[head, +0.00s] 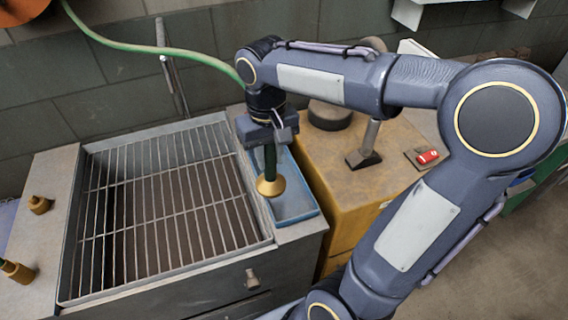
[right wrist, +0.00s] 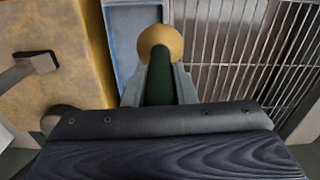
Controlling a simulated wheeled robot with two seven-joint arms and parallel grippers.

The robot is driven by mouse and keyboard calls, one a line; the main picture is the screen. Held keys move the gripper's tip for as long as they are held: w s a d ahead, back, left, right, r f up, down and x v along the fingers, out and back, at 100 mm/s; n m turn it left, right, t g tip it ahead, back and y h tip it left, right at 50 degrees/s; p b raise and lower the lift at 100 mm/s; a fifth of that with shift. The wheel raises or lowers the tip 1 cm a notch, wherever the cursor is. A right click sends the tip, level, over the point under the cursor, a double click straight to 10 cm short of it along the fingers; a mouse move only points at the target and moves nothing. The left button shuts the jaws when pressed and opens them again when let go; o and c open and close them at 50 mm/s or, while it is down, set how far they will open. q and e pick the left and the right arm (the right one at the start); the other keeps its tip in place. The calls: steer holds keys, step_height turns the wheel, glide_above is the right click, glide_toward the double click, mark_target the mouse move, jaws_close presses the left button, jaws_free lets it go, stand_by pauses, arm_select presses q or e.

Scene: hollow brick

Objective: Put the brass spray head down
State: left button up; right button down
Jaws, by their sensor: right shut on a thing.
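The brass spray head (head: 270,186) is a gold disc-shaped end on a dark green handle, and it points down over the blue tray (head: 299,207). My right gripper (head: 270,146) is shut on the green handle and holds it above the tray's left side. In the right wrist view the spray head (right wrist: 160,42) shows beyond the fingers, with the green handle (right wrist: 159,80) between them. The tray (right wrist: 128,45) lies beneath and to the left there. I cannot tell whether the spray head touches it. My left gripper is not in view.
A wire grate (head: 165,190) over a basin lies left of the tray. A yellow cabinet (head: 345,190) stands right of it, with a metal-footed post (head: 364,158) and a red switch (head: 427,157). Brass fittings (head: 39,204) sit on the left ledge. A green hose (head: 150,47) hangs behind.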

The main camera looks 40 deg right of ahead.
steer(key=w+d+f, duration=0.1)
steer(key=d+f, duration=0.4)
steer(key=f, duration=0.4)
steer(key=shift+w+d+f, duration=0.25)
steer(key=shift+w+d, duration=0.1)
steer(key=shift+d, duration=0.05)
steer(key=shift+f, duration=0.1)
steer(key=shift+f, duration=0.15)
steer(key=c, duration=1.2)
jaws_free()
